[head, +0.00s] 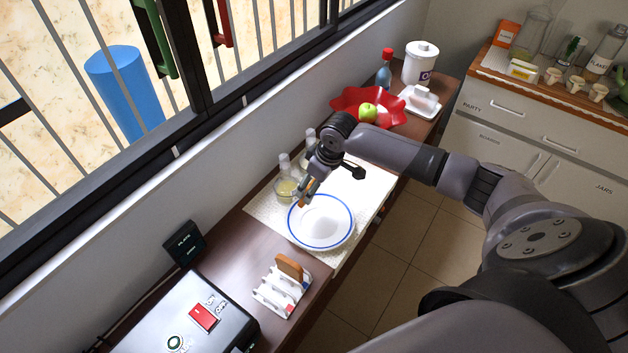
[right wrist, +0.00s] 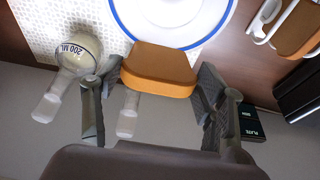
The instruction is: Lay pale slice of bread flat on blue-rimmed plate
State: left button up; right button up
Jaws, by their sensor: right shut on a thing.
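The blue-rimmed plate (head: 325,229) is white and lies on a pale mat on the counter; its rim also shows at the top of the right wrist view (right wrist: 200,42). My right gripper (head: 309,190) is above the plate's far left edge, shut on a slice of bread (right wrist: 158,68). The slice sits between both fingers, its tan-orange side facing the wrist camera. In the head view only a small part of the slice (head: 304,203) shows. Whether it touches the plate is unclear. My left gripper is not in view.
A white toast rack (head: 272,297) with a brown slice (head: 289,266) stands nearer me. Glass jugs (head: 287,187) stand behind the plate, close to the gripper. A red bowl (head: 345,108) with a green apple (head: 368,113) is farther along. The mat (head: 372,187) is bare right of the gripper.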

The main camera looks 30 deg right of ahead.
jog(key=s+f+t+b, duration=0.1)
jog(key=f+t+b, duration=0.1)
jog(key=f, duration=0.1)
jog(key=s+d+f+t+y+b, duration=0.1)
jog(key=f+t+b, duration=0.1)
jog(key=f+b, duration=0.1)
jog(key=s+f+t+y+b, duration=0.1)
jog(key=s+f+b, duration=0.1)
jog(key=f, duration=0.1)
jog(key=shift+s+d+f+t+b, duration=0.1)
jog(key=shift+d+f+t+b, duration=0.25)
jog(key=shift+f+t, duration=0.05)
jog(key=shift+s+d+f+t+y+b, duration=0.15)
jog(key=shift+s+f+t+y+b, duration=0.15)
jog(key=shift+f+t+y+b, duration=0.25)
jog(key=shift+r, duration=0.1)
jog(key=shift+f+b, duration=0.35)
jog(key=o, duration=1)
